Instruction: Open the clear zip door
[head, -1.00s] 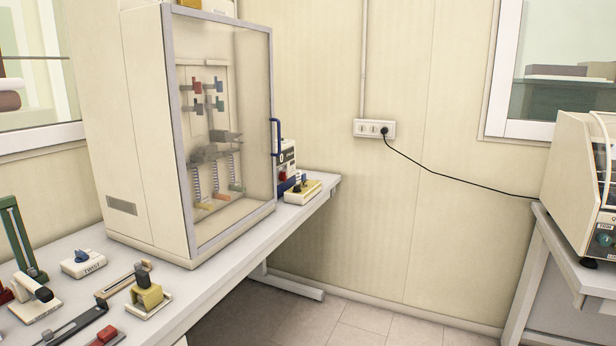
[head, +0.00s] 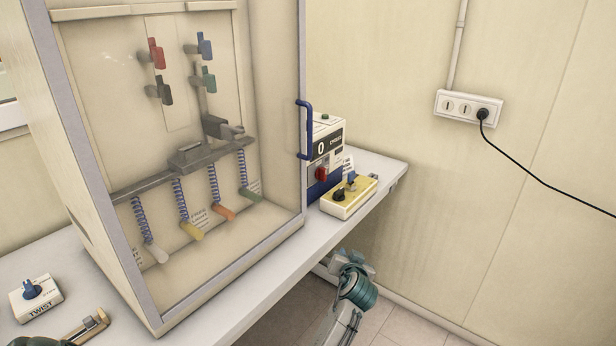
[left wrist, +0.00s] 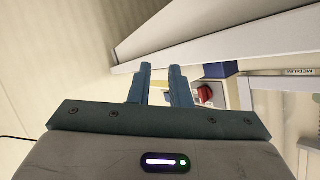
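The clear door (head: 265,110) is a large see-through panel in a grey frame on the front of a cream cabinet. It looks shut. Its blue upright bar handle (head: 304,130) is on the right edge of the frame. My left gripper (head: 352,262) is low in the head view, below and right of the handle and apart from it, in front of the table's edge. In the left wrist view its two blue-grey fingers (left wrist: 160,66) stand apart with nothing held between them. I cannot make out the handle there. My right gripper is not in view.
A counter box with a red knob (head: 321,174) and a yellow-topped switch box (head: 348,196) stand right of the cabinet on the white table (head: 386,172). A twist switch (head: 36,297) is at left. A wall socket (head: 468,106) is at right. The floor right of the table is clear.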

